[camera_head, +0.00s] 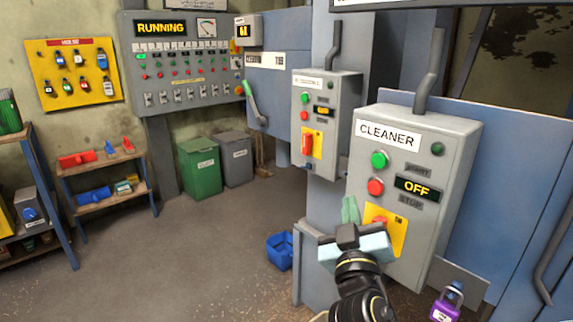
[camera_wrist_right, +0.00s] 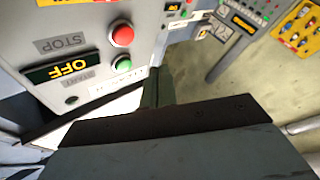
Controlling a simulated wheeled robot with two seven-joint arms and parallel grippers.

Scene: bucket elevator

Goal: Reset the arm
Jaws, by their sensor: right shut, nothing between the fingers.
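My right gripper (camera_head: 350,212) is shut and empty. Its green-tinted fingers point up just in front of the lower left part of the grey CLEANER box (camera_head: 432,238), close to the yellow plate (camera_head: 394,238) with a red part on it. I cannot tell if they touch the box. The box carries a green button (camera_head: 379,160), a red button (camera_head: 375,187) and a display (camera_head: 417,189) reading OFF. In the right wrist view, the shut fingers (camera_wrist_right: 158,88) show beside the box, with the display (camera_wrist_right: 62,70) upside down. My left gripper is not in view.
A second grey control box (camera_head: 318,85) stands on a post to the left. A blue bin (camera_head: 280,250) is on the floor. A panel (camera_head: 165,108) at the back reads RUNNING. The floor at middle left is clear.

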